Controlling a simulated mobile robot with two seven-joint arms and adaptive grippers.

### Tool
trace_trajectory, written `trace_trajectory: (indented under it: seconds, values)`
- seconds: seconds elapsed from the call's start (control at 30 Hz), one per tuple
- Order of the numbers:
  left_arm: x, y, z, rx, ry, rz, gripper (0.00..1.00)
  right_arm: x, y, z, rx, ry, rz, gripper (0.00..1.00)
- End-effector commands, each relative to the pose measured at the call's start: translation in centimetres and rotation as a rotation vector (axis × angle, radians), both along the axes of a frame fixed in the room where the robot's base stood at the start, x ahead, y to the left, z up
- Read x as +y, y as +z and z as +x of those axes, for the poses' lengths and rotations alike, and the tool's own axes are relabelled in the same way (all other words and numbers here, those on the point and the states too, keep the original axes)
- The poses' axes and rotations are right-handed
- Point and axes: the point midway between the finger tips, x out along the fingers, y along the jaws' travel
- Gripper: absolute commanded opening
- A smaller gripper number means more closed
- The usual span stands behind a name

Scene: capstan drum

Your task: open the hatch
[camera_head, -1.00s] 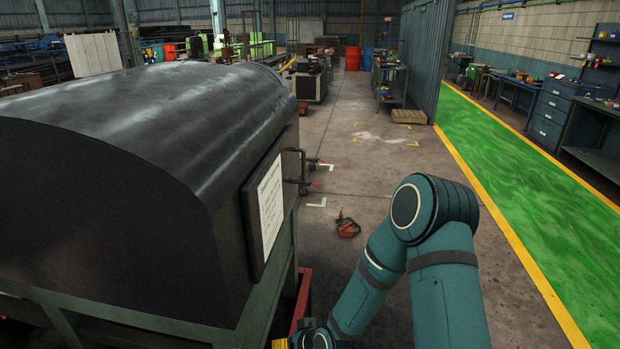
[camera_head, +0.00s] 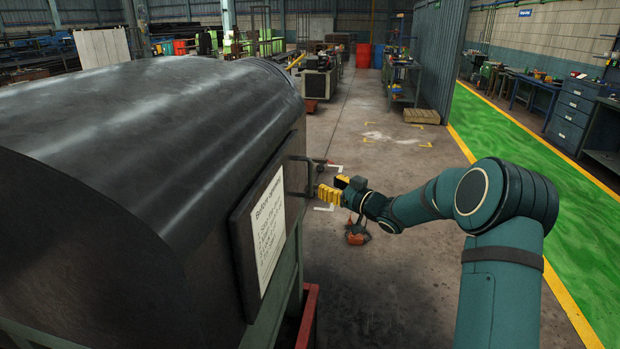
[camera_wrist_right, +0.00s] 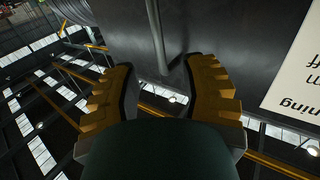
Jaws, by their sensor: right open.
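The hatch (camera_head: 238,262) is a dark panel on the side of the black drum (camera_head: 150,130), with a white sign (camera_head: 268,222) on it. It looks closed against the drum. A dark bar handle (camera_head: 309,170) stands out at its far edge. My right gripper (camera_head: 318,191), with yellow fingers, is level with the handle's lower part and just right of it. In the right wrist view my gripper (camera_wrist_right: 163,72) is open, and the handle bar (camera_wrist_right: 157,35) lies ahead, in line with the gap between the fingers. Contact cannot be told. My left gripper is out of view.
The drum rests on a green frame (camera_head: 290,290) with a red part (camera_head: 309,320) at its lower right. An orange object (camera_head: 357,236) stands on the floor below my right forearm. The concrete floor right of the drum is mostly clear, beside a green walkway (camera_head: 530,170).

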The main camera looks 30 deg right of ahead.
Motion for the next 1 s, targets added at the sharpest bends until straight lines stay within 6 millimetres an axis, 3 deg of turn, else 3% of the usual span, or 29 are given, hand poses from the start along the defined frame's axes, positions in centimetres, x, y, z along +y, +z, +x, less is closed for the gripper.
trace_trajectory:
  seconds: [0.2, 0.4, 0.87, 0.9, 1.0]
  values:
    - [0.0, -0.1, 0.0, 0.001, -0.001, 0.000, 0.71, 1.5, -0.1, 4.1, -0.001, 0.002, 0.001, 0.43]
    - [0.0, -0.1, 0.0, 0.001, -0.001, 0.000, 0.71, 2.4, -0.1, 6.7, 0.001, 0.000, 0.001, 0.43]
    - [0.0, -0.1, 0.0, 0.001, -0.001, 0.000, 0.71, 2.8, -0.1, 7.8, 0.001, 0.000, 0.001, 0.43]
    - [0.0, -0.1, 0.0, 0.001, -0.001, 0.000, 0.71, 2.8, -0.1, 7.8, 0.001, 0.000, 0.001, 0.39]
    - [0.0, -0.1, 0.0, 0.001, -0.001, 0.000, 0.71, 2.8, -0.1, 7.8, 0.001, -0.001, 0.001, 0.04]
